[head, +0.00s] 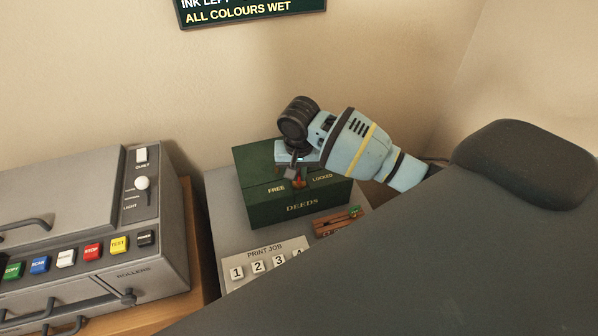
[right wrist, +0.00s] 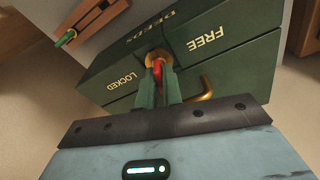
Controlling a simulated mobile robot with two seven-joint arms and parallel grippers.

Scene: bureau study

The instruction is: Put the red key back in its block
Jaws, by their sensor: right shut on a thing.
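My right gripper (head: 297,178) is shut on the red key (head: 299,183) at the front of the green deeds box (head: 258,208). In the right wrist view the red key (right wrist: 158,68) shows between the fingers (right wrist: 160,88), against the round brass lock (right wrist: 156,57) between the words FREE and LOCKED. I cannot tell how deep the key sits in the lock. The wooden key block (head: 328,224) lies on the grey top in front of the box, to the right. It holds a green key (head: 354,211), which also shows in the right wrist view (right wrist: 66,38). My left gripper is out of view.
A grey machine (head: 90,230) with coloured buttons stands at the left. A PRINT JOB panel (head: 265,262) with numbered keys lies in front of the box. A brass handle (right wrist: 207,88) is on the box near my fingers. A dark sign hangs on the wall.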

